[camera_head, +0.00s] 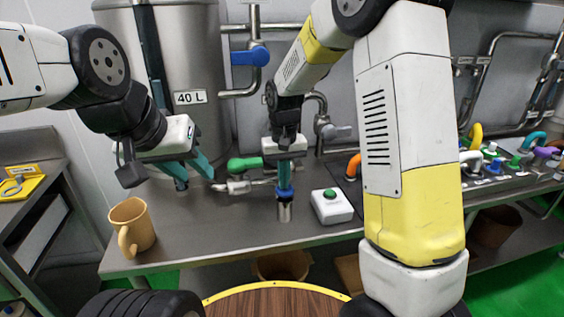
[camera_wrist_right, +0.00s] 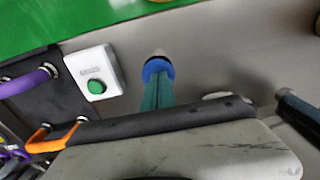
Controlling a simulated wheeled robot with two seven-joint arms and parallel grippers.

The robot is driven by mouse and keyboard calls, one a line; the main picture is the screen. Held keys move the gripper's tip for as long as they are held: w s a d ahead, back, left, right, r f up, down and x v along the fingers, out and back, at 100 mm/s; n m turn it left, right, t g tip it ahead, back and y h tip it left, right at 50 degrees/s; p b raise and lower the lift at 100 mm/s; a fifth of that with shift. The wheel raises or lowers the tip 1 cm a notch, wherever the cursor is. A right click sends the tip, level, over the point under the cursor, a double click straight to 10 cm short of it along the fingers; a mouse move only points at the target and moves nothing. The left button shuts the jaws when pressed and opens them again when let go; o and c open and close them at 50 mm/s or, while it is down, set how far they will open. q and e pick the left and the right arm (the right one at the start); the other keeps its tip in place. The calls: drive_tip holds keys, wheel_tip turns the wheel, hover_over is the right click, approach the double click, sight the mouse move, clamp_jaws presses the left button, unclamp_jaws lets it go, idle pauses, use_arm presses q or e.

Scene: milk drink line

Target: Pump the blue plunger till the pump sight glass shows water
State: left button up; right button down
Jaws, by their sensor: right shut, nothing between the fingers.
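The blue plunger (camera_head: 285,194) tops a short upright metal cylinder (camera_head: 284,212) on the steel counter. My right gripper (camera_head: 285,182) points down with its teal fingers shut together, their tips at the top of the blue plunger. In the right wrist view, the shut fingers (camera_wrist_right: 156,88) end at the blue plunger (camera_wrist_right: 157,68), with the metal cylinder beyond it. The fingers hold nothing. My left gripper (camera_head: 197,180) is open and empty above the counter, left of the plunger. I cannot make out the pump sight glass or any water in it.
A white box with a green button (camera_head: 331,206) stands right of the plunger. A tan mug (camera_head: 131,227) stands at the counter's left. The steel tank (camera_head: 185,60) and pipes rise behind. A green-handled valve (camera_head: 247,163) lies behind the plunger. Coloured hoses are at right.

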drive_tip(key=shift+s+f, duration=0.15)
drive_tip(key=shift+f, duration=0.1)
wheel_tip(320, 180, up, 14)
drive_tip(key=shift+r, duration=0.25)
idle(0.5)
drive_tip(key=r, duration=0.3)
drive_tip(key=shift+w+d+r, duration=0.1)
drive_tip(key=shift+w+r, duration=0.15)
drive_tip(key=shift+w, duration=0.05)
drive_tip(key=shift+f, duration=0.1)
wheel_tip(320, 180, down, 14)
drive_tip(key=shift+r, duration=0.1)
idle(0.5)
